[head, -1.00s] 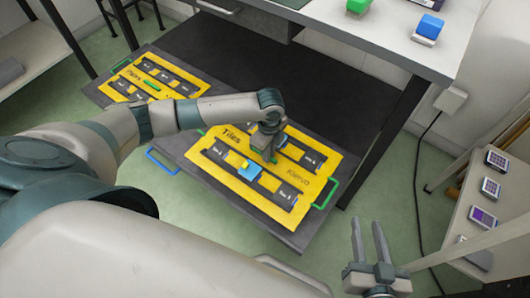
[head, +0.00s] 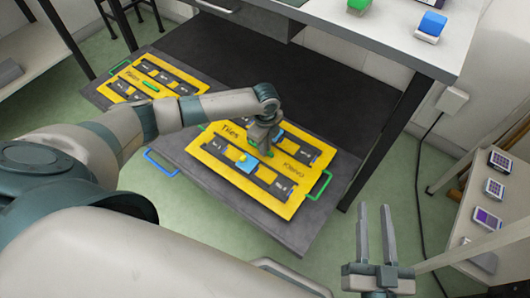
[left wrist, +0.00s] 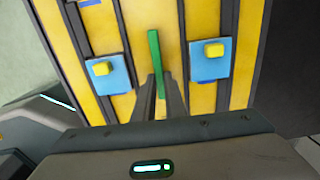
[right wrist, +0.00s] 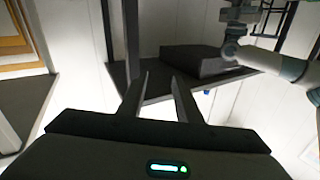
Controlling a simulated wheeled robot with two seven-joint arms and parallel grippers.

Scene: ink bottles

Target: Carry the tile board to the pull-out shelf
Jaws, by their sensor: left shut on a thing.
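The tile board (head: 217,147) is a yellow plate with dark rails, blue tile pieces with yellow knobs and a green bar grip; it lies over the dark grey low shelf (head: 285,237) beneath the table. I cannot tell whether it touches the shelf. My left gripper (head: 265,150) is above the board, shut on its green bar (left wrist: 154,55). The left wrist view shows the board (left wrist: 205,20) spread below the fingers (left wrist: 160,90). My right gripper (head: 376,235) is open and empty, away from the board; its fingers (right wrist: 160,85) stand apart with nothing between.
A second yellow board (head: 125,75) lies on the shelf's left part. A blue handle (head: 162,162) and a green handle (head: 320,185) stick out at the sides. Table legs (head: 385,140) stand close on the right. Green and blue blocks (head: 431,25) sit on the tabletop.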

